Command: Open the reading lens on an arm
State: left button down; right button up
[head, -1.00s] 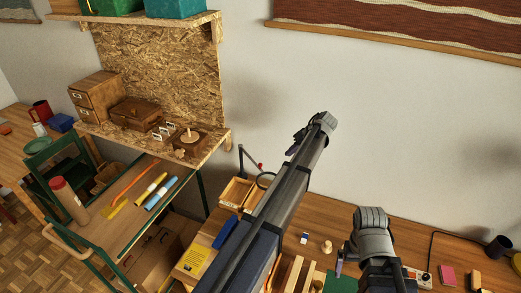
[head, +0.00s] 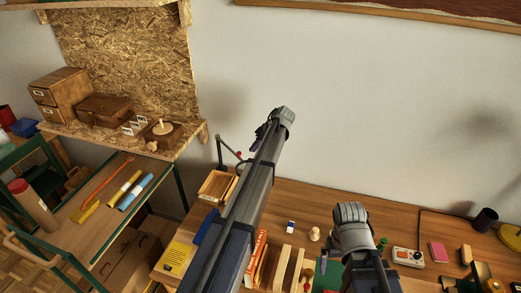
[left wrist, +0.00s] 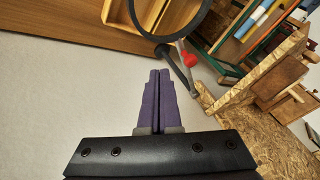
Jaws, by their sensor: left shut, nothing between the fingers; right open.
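The reading lens shows in the left wrist view as a dark round ring (left wrist: 207,20), cut off by the top edge, with a red knob (left wrist: 190,59) and a dark arm (left wrist: 181,71). In the head view its upright dark arm (head: 220,152) and red knob (head: 239,154) stand at the back of the desk; my left arm hides part of the ring. My left gripper (head: 264,134) is shut and empty, above and right of the knob in the picture. Its purple fingertips (left wrist: 160,74) appear just left of the knob, apart from it. My right gripper (head: 326,262) is open, low over the desk, partly hidden by its wrist.
A wooden tray (head: 213,187) stands beside the lens. An OSB shelf (head: 110,140) with boxes is at the left, over a green-framed cart (head: 100,200). The desk (head: 300,200) holds books, small items and a white control box (head: 407,257) at the right.

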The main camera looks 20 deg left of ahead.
pick_arm(q)
jog(key=shift+s+a+f, duration=0.1)
jog(key=shift+s+a, duration=0.35)
jog(key=shift+a, duration=0.25)
jog(key=shift+s+a+f, duration=0.1)
jog(key=shift+s+a, duration=0.35)
jog(key=shift+a, duration=0.2)
jog(key=s+a+m+t+h, duration=0.1)
jog(key=s+a+m+t, duration=0.2)
jog(key=s+a+m, duration=0.3)
jog(key=shift+s+a+h, duration=0.3)
jog(key=shift+s+a, duration=2.15)
jog(key=shift+a, duration=0.8)
jog(key=shift+s, duration=0.1)
